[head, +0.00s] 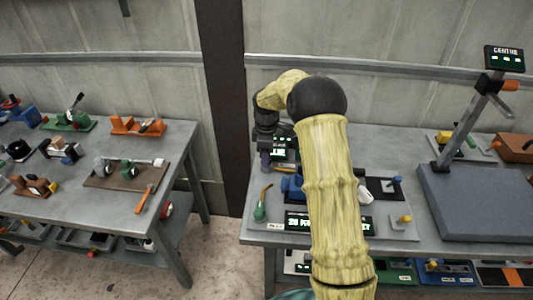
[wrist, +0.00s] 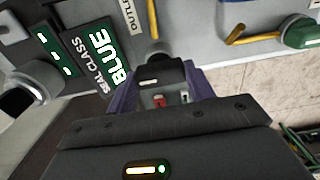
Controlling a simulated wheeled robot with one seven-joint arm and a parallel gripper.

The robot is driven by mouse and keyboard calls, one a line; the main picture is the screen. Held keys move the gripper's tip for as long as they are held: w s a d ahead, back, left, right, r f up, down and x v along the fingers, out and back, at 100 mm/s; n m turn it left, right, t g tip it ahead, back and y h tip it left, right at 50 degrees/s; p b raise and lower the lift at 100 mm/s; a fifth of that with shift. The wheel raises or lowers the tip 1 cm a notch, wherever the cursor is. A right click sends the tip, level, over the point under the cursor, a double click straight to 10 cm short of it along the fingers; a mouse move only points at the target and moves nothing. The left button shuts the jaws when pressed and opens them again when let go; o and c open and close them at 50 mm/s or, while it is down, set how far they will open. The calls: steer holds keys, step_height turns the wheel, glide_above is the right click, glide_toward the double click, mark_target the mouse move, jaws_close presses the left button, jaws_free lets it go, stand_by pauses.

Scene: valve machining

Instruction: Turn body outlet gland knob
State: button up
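My gripper (head: 265,160) points down at the left part of the right-hand bench, beside a lit display (head: 284,147). In the wrist view, its two purple fingers (wrist: 160,85) stand apart, with a dark block bearing a pale label between their tips. I cannot tell whether they touch or press on it. A small grey knob-like part (wrist: 155,53) with a yellow rod (wrist: 152,18) lies just beyond the block. A tag reading OUTLET (wrist: 129,15) is beside it. Which part is the gland knob is unclear, and my arm hides much of this area in the head view.
The display reading SEAL CLASS BLUE (wrist: 105,60) is left of the fingers. A green part with a yellow lever (head: 260,208) stands at the bench's front left corner. A large grey plate with a post (head: 480,200) fills the right. Another cluttered bench (head: 60,205) stands left across a gap.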

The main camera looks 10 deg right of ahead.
steer(key=shift+r+m, duration=0.1)
steer(key=shift+m, duration=0.2)
steer(key=m+p, duration=0.1)
steer(key=m, duration=0.2)
steer(key=shift+p, duration=0.35)
steer(key=m+p, duration=0.1)
steer(key=m, duration=0.4)
steer(key=m+p, duration=0.1)
steer(key=m, duration=0.4)
steer(key=shift+w+m+p, duration=0.1)
steer(key=shift+m+p, duration=0.35)
steer(key=shift+m, duration=1.75)
steer(key=o, duration=1)
